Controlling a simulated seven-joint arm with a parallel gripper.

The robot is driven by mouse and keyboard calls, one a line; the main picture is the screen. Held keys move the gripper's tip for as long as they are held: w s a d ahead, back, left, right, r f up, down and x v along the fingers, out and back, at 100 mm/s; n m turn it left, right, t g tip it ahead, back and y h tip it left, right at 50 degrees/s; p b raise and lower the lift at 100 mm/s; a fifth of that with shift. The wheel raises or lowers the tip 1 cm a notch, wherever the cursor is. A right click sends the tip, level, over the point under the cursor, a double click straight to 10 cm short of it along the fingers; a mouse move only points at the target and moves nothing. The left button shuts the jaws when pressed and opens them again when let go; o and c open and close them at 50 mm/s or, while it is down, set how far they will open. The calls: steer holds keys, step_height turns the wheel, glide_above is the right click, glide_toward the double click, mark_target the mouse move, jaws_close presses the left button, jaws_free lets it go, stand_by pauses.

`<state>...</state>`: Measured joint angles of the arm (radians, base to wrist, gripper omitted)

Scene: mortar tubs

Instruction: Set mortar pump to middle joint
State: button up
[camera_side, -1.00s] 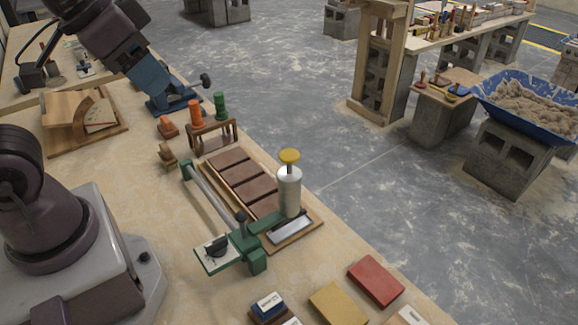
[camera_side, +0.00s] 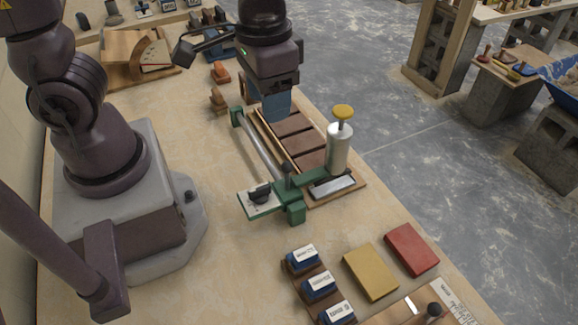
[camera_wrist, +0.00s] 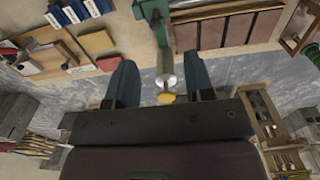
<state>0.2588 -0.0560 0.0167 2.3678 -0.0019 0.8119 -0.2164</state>
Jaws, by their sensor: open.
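The mortar pump is a white cylinder (camera_side: 338,147) with a yellow knob (camera_side: 343,112), upright on a green carriage arm (camera_side: 310,183) at the near end of the tray. A grey rail (camera_side: 262,145) runs beside the brown bricks (camera_side: 295,127) in their wooden tray (camera_side: 359,183); narrow joints separate the bricks. My gripper (camera_side: 277,105) hangs above the far bricks, beyond the pump and apart from it. In the wrist view my gripper (camera_wrist: 160,85) has its two blue fingers spread wide. The yellow knob (camera_wrist: 167,97) shows between them, with nothing held.
A green-and-white dial plate (camera_side: 260,198) with a black knob sits left of the carriage. Blue labelled blocks (camera_side: 318,286), a yellow block (camera_side: 371,271) and a red block (camera_side: 411,249) lie at the near side. A wooden gauge (camera_side: 135,62) stands at the far left.

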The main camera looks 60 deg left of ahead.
mark_target(287, 162)
steer(key=f, duration=0.5)
steer(key=w+d+f+n, duration=0.1)
steer(key=f, duration=0.4)
steer(key=w+f+n, duration=0.1)
steer(key=f, duration=0.4)
steer(key=shift+w+d+f, duration=0.1)
steer(key=shift+d+f, duration=0.1)
steer(key=shift+f, duration=0.15)
steer(key=shift+a, duration=0.1)
jaws_close()
